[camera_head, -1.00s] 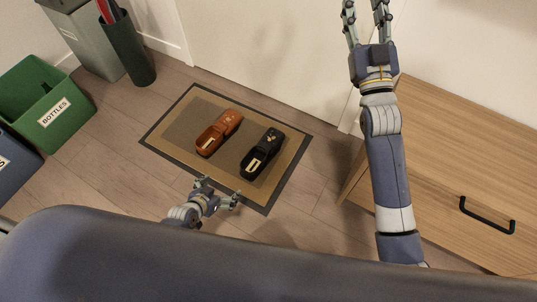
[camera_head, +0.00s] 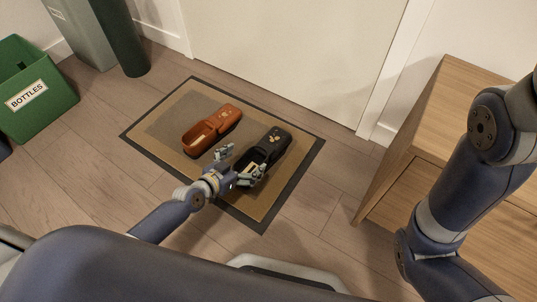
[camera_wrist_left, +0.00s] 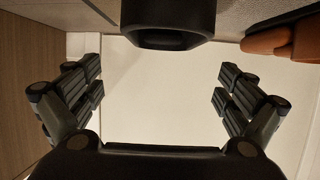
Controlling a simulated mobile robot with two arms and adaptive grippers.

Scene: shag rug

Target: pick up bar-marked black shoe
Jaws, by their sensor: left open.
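The black shoe (camera_head: 271,143) lies on the mat (camera_head: 170,145), with small light marks on its upper; its near end is partly hidden by my left gripper. My left gripper (camera_head: 243,163) is open and empty, at the shoe's near end, one finger towards each side. In the left wrist view, the black shoe (camera_wrist_left: 167,22) shows at the top centre, beyond the spread fingers. Whether they touch it I cannot tell. My right gripper is out of view; only its arm shows at the right.
A brown-orange shoe (camera_head: 211,130) lies on the mat just left of the black one; it also shows in the left wrist view (camera_wrist_left: 285,40). A wooden cabinet (camera_head: 429,130) stands right. A green BOTTLES bin (camera_head: 35,95) and a dark green cylinder (camera_head: 122,40) stand left.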

